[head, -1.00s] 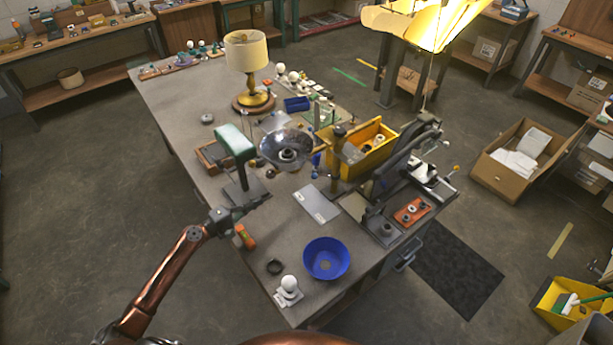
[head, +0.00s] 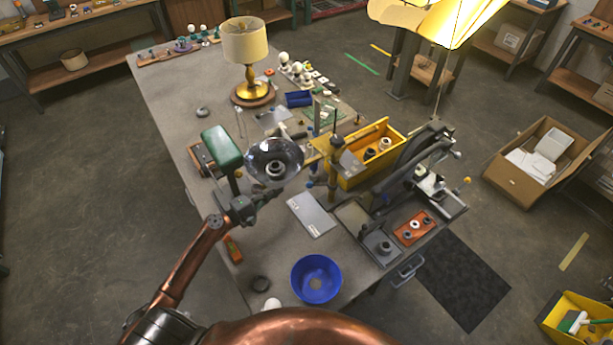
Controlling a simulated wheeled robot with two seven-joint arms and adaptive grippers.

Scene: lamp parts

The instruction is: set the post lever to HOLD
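My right gripper is not in view.
A green lamp head (head: 222,148) on a stand is close to my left gripper. A grey plate (head: 311,214), a blue bowl (head: 316,279) and an orange object (head: 233,249) lie in front. The yellow box (head: 372,150) and a dark machine (head: 425,165) are at the right.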

